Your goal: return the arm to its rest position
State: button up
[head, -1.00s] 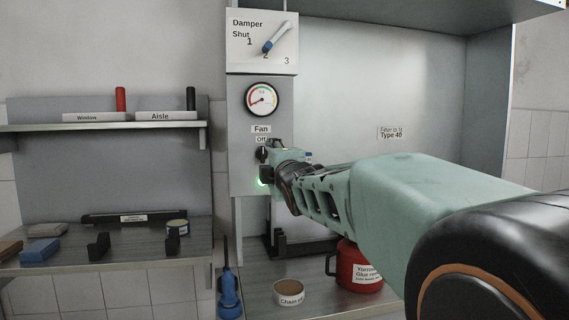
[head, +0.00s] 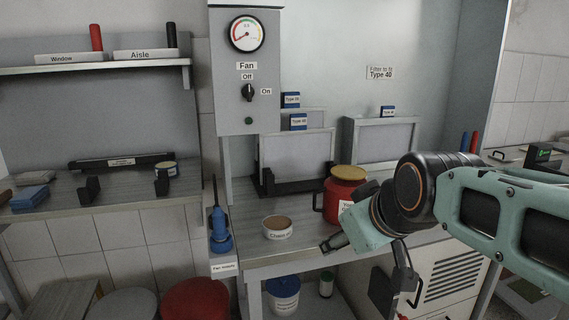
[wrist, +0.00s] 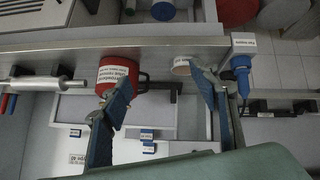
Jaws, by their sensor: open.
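My gripper (head: 368,268) hangs at the lower right of centre in the head view, in front of the bench's front edge. Its two fingers are spread with nothing between them. In the wrist view my gripper (wrist: 160,88) shows two blue-grey fingers wide apart. My arm reaches in from the right, bent down at the wrist. The fan knob (head: 248,92) on the grey panel stands upright, towards the Off label, and my gripper is well clear of it. The lamp (head: 248,121) below it looks dark green.
A red can (head: 340,188) stands on the bench just behind my gripper, with a small round tin (head: 277,228) to its left. Framed panels stand behind. A vented white cabinet (head: 445,282) is below my arm.

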jog(key=s+d+f+m+g+h, duration=0.1)
jog(key=s+f+m+g, duration=0.2)
jog(key=s, duration=0.5)
jog(key=s+d+f+m, duration=0.1)
jog(key=s+f+m, duration=0.1)
jog(key=s+f, duration=0.45)
notch_tip(320, 180, up, 26)
jog(key=p, duration=2.5)
